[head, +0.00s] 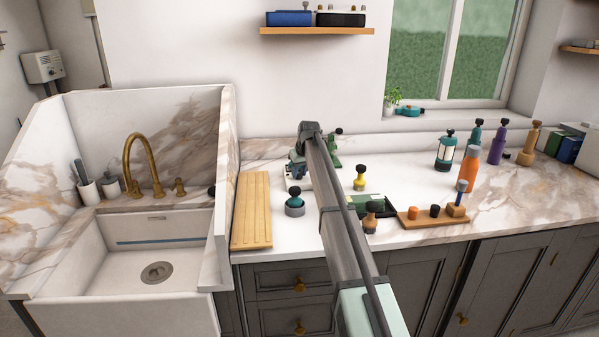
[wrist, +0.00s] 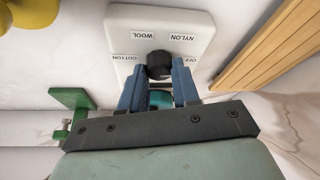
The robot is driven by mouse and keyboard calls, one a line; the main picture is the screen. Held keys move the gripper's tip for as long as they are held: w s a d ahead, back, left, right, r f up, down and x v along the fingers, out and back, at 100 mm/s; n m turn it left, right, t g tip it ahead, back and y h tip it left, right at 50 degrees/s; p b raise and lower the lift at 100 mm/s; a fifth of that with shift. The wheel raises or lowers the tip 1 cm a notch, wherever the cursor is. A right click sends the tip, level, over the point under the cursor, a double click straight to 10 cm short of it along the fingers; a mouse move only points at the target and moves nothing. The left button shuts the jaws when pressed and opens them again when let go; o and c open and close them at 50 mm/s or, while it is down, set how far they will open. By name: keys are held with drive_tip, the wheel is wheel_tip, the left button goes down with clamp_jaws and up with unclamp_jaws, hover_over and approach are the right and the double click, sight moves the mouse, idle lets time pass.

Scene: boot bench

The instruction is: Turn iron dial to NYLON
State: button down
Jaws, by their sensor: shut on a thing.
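The iron dial is a round black knob (wrist: 159,64) on a white panel (wrist: 200,30) in the wrist view. Labels around it read NYLON (wrist: 182,38), WOOL (wrist: 145,36), COTTON (wrist: 123,58) and OFF (wrist: 189,59), all upside down in this picture. My gripper (wrist: 158,80) has its two blue fingers on either side of the knob, shut on it. A teal part shows between the fingers. No pointer mark on the knob is visible, so its setting cannot be told. In the head view my arm mostly hides the panel.
A green clamp-like object (wrist: 75,100) stands close beside my gripper. A slatted wooden board (head: 252,210) lies left of the panel.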

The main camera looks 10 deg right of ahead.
drive_tip(key=n+y, duration=0.1)
drive_tip(key=n, duration=0.2)
drive_tip(key=n+g+y, duration=0.1)
drive_tip(key=n, duration=0.2)
drive_tip(key=shift+w+d, duration=0.15)
drive_tip(key=shift+w, duration=0.05)
drive_tip(key=shift+n+g+y, duration=0.2)
drive_tip(key=shift+n+g, duration=0.35)
drive_tip(key=shift+n, duration=0.8)
drive_tip(key=shift+n+g+y, duration=0.2)
drive_tip(key=shift+n+g, duration=0.35)
drive_tip(key=shift+n, duration=0.8)
drive_tip(key=c, duration=0.8)
unclamp_jaws()
drive_tip(key=shift+d, duration=0.1)
drive_tip(key=v, duration=1.3)
drive_tip(key=shift+d+r, duration=0.15)
drive_tip(key=shift+r, duration=0.15)
